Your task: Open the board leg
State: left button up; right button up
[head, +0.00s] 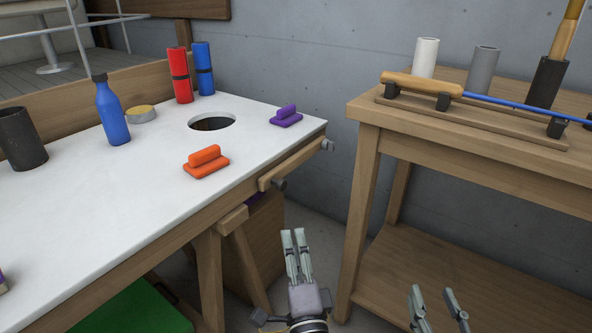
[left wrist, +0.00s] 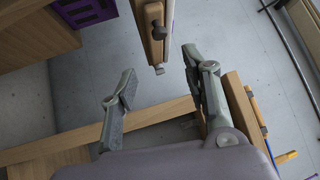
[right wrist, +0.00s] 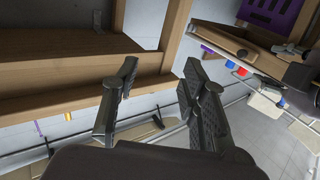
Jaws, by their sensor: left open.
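The board leg looks to be the wooden bar (head: 292,166) lying along the right edge of the white board (head: 130,200). It has a dark knob (head: 279,185) at its near end and a metal fitting (head: 327,145) at its far end. My left gripper (head: 294,234) is open and empty, below the bar in the head view. In the left wrist view the bar (left wrist: 153,50) and its knob (left wrist: 158,32) show beyond the spread fingers. My right gripper (head: 437,290) is open and empty near the wooden bench (head: 365,120).
An orange float-like block (head: 206,165), a purple one (head: 287,118), a blue bottle (head: 112,115) and red and blue cylinders stand on the board near a round hole (head: 212,121). The bench stands close on the right, leaving a narrow floor gap. A green box (head: 135,310) is underneath.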

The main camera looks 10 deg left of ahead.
aim_at(283, 188)
pick_arm(q)
jog(key=b+x, duration=0.2)
jog(key=x, duration=1.4)
jog(key=shift+w+f, duration=0.1)
jog(key=shift+f, duration=0.05)
jog(key=shift+w+a, duration=0.3)
jog(key=shift+w, duration=0.2)
pick_arm(e)
notch_tip(283, 188, up, 7)
jog(key=s+t+y, duration=0.1)
jog(key=t+y, duration=0.1)
jog(key=t, duration=0.2)
jog(key=shift+s+a+r+t, duration=0.15)
jog(key=shift+a+r+t, duration=0.05)
jog(key=shift+a+t, duration=0.15)
pick_arm(q)
jog(key=shift+c, duration=0.5)
grip_shut()
